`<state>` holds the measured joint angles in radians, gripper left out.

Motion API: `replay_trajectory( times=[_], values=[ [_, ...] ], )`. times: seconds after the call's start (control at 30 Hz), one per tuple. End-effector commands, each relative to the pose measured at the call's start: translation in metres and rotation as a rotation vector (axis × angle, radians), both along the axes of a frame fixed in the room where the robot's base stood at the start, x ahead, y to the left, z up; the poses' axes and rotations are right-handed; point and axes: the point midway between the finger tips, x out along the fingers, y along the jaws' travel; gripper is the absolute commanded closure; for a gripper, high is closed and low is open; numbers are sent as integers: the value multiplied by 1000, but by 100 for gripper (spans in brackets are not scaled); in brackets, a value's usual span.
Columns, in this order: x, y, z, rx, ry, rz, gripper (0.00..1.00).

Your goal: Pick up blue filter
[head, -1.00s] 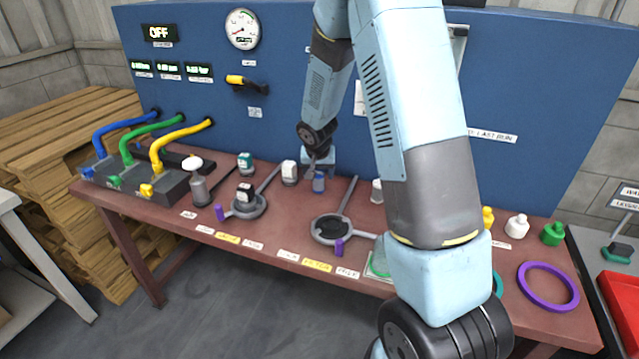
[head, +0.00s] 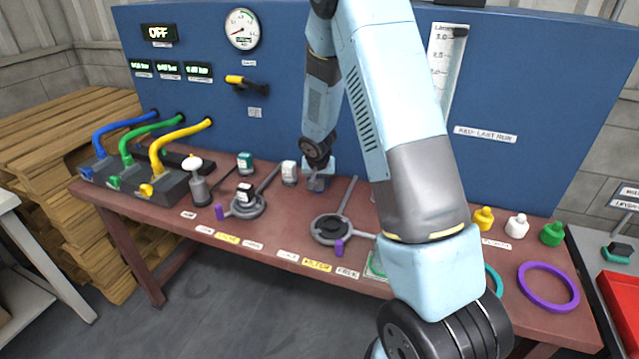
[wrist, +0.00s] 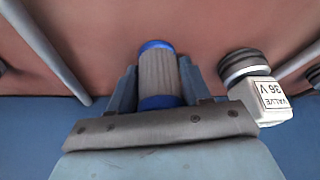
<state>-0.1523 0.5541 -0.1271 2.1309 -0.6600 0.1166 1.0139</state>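The blue filter (wrist: 158,75) is a short cylinder with blue ends and a ribbed grey middle. In the wrist view it lies between the two fingers of my gripper (wrist: 160,82). The fingers are close along both sides of it, and I cannot tell whether they press on it. In the head view my gripper (head: 317,183) is low over the back of the red-brown bench, and it hides the filter there.
A white valve block with a dark cap (wrist: 262,95) stands close to the right finger in the wrist view. A white-capped part (head: 289,172) is left of my gripper in the head view. A round grey fixture (head: 331,229) lies in front. The blue panel (head: 280,100) rises behind.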

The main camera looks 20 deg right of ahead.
Motion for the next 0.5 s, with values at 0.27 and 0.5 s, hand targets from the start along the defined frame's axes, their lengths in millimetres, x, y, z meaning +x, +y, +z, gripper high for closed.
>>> replay_trajectory(
  times=[0.27, 0.5],
  values=[
    [0, 0, 0, 0, 0, 0, 80],
    [0, 0, 0, 0, 0, 0, 85]
  ],
)
